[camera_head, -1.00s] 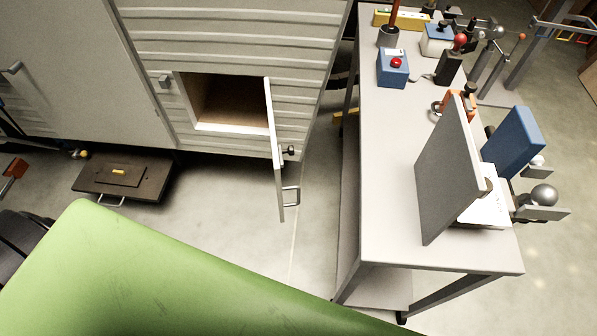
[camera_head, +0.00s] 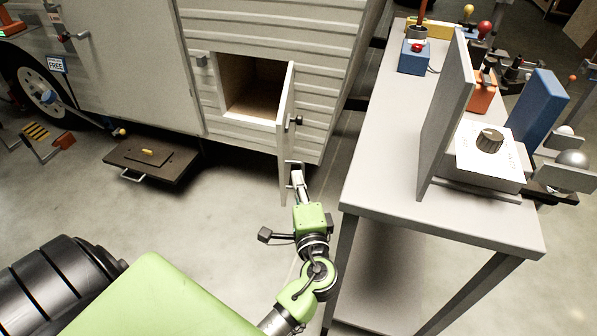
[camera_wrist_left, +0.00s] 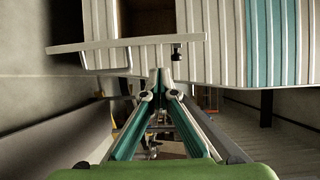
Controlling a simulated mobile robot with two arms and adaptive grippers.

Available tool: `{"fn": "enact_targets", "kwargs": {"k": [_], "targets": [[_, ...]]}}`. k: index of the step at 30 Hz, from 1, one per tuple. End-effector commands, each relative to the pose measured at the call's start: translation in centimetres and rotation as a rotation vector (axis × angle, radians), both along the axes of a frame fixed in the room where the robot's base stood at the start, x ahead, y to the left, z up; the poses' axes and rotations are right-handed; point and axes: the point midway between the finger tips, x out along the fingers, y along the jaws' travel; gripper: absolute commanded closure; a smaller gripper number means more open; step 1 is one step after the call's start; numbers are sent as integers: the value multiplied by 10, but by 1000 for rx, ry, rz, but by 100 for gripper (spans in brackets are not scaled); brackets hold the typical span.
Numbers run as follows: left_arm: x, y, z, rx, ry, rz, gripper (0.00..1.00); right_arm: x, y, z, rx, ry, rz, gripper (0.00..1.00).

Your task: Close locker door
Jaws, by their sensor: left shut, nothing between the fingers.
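The locker door (camera_head: 287,115) stands open, swung out from the right edge of the square locker opening (camera_head: 252,88) in the camper's side. A dark knob (camera_head: 297,120) is on its outer face, and a metal handle (camera_head: 294,164) is near its free end. My left gripper (camera_head: 297,172) is shut and empty, close by the handle on the door's outer side. In the left wrist view the door (camera_wrist_left: 150,43) shows edge-on, and the gripper (camera_wrist_left: 159,76) points at it between handle and knob. I cannot tell whether it touches. My right gripper is not in view.
A grey workbench (camera_head: 375,170) with several devices and an upright grey panel (camera_head: 445,115) stands right of my arm. A dark step (camera_head: 150,160) sits low by the camper, at the left. Open floor lies left of the door.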

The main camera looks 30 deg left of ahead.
Motion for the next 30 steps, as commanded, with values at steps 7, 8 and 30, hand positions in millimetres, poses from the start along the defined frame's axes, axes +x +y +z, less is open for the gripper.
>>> {"fn": "enact_targets", "kwargs": {"k": [7, 8, 30], "targets": [[15, 18, 9, 14, -17, 13, 100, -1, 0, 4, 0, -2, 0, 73], [19, 21, 10, 15, -18, 13, 100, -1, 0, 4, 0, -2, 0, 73], [73, 69, 8, 11, -13, 9, 100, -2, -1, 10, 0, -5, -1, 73]]}}
